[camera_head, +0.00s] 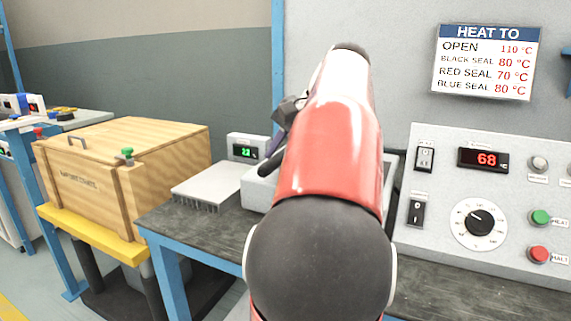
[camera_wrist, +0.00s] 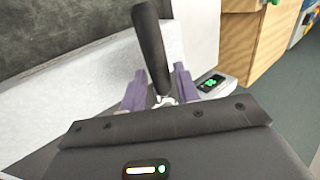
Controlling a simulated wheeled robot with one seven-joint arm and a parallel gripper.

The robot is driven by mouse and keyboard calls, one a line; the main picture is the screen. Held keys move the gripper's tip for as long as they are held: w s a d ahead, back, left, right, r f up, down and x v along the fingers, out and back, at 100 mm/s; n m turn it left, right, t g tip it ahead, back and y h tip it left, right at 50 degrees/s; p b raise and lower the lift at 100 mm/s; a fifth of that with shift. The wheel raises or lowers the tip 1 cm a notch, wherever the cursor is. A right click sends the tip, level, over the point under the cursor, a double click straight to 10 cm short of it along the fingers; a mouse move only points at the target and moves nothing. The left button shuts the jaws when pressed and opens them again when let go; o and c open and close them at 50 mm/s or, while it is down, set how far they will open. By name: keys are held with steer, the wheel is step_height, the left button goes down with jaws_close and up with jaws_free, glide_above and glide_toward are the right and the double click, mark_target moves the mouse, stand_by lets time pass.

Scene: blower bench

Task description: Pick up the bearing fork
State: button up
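The black handle (camera_wrist: 152,45) of what looks like the bearing fork stands between the two purple fingers of my gripper (camera_wrist: 160,90) in the wrist view. A small pale metal part shows at the handle's lower end; the rest of the tool is hidden. The fingers are apart, on either side of the handle, and I cannot tell whether they press on it. In the head view the dark handle (camera_head: 264,166) slants down to the left beside my arm, over the pale box on the bench. My arm hides most of the gripper there.
A finned metal plate (camera_head: 208,184) and a small green-digit display (camera_head: 247,147) are left of my arm. A wooden crate (camera_head: 100,185) stands farther left on a yellow stand. A control panel (camera_head: 505,205) reading 68 is at right, below a wall sign (camera_head: 487,62).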

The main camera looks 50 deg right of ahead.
jaws_close()
steer(key=shift+r, duration=0.1)
step_height(320, 180, up, 10)
steer(key=p, duration=0.2)
stand_by(0.6)
